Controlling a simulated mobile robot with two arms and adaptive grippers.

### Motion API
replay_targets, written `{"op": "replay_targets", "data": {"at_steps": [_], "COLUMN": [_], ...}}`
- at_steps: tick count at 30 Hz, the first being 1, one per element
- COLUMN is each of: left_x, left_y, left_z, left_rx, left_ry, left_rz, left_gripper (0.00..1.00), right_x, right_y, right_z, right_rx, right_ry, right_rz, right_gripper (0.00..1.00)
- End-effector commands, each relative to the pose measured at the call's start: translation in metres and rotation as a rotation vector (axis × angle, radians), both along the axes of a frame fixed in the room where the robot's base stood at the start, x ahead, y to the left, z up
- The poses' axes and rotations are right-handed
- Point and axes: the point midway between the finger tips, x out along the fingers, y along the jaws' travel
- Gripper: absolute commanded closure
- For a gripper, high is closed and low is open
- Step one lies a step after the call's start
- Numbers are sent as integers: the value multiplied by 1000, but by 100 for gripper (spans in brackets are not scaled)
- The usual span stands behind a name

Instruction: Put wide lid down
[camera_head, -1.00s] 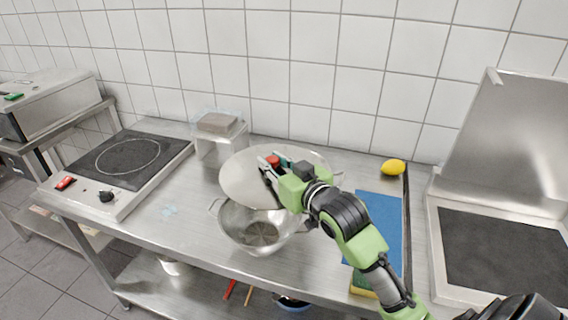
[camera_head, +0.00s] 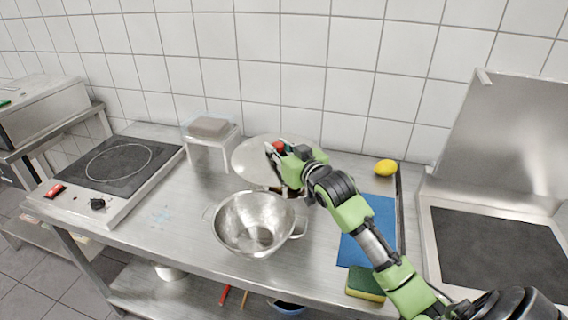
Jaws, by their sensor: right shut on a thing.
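The wide lid (camera_head: 250,158) is a round pale metal disc in the head view, behind the steel pot and towards the wall. My right gripper (camera_head: 277,156) is shut on the lid at its middle, where a small red part shows. My gripper and forearm cover the lid's right part. The steel pot (camera_head: 252,223), with two side handles, stands open and empty on the steel counter, in front of the lid. I cannot tell whether the lid touches the counter or something below it. My left gripper is not in view.
A hotplate (camera_head: 117,167) is at left. A lemon (camera_head: 385,167) and a blue mat (camera_head: 372,231) are at right, with a sponge (camera_head: 365,285) at the front edge. Counter left of the pot is clear.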

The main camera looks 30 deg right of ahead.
Motion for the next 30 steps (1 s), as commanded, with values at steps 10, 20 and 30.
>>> {"op": "replay_targets", "data": {"at_steps": [10,20,30], "left_x": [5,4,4], "left_y": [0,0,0], "left_z": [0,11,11], "left_rx": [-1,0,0], "left_ry": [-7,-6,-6], "left_rz": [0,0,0], "left_gripper": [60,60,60], "right_x": [28,36,36], "right_y": [-34,-43,-43], "right_z": [-46,-77,-88], "right_rx": [0,2,0], "right_ry": [-3,1,-4], "right_rz": [1,1,1], "right_gripper": [100,100,100]}}
